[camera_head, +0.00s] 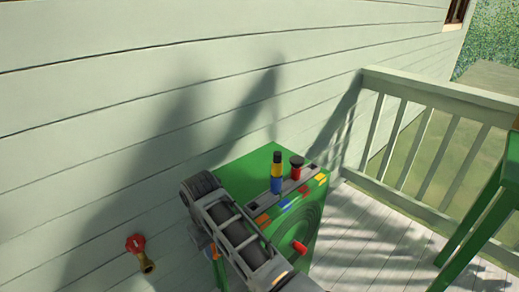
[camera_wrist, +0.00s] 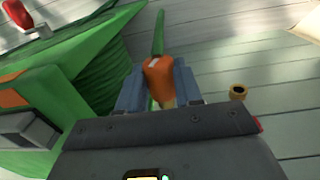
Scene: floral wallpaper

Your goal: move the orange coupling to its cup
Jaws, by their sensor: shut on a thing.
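My gripper (camera_wrist: 159,88) is shut on the orange coupling (camera_wrist: 160,72), which sits between the two blue-grey fingers in the wrist view. In the head view a bit of orange (camera_head: 213,252) shows beside my arm, at the left side of the green stand (camera_head: 262,160); most of my gripper is hidden there. A grey cup row (camera_head: 262,208) runs along the stand's top, with coloured labels including an orange label (camera_head: 263,219). In the wrist view a grey block (camera_wrist: 28,128) and an orange patch (camera_wrist: 12,98) are at the left. The coupling is apart from the cups.
A blue, yellow and black stack (camera_head: 277,172) and a red-and-black piece (camera_head: 296,168) stand in the row. A red piece (camera_head: 300,247) projects from the stand's front. A tap with a red handle (camera_head: 136,244) is on the wall. A railing (camera_head: 430,135) stands behind right.

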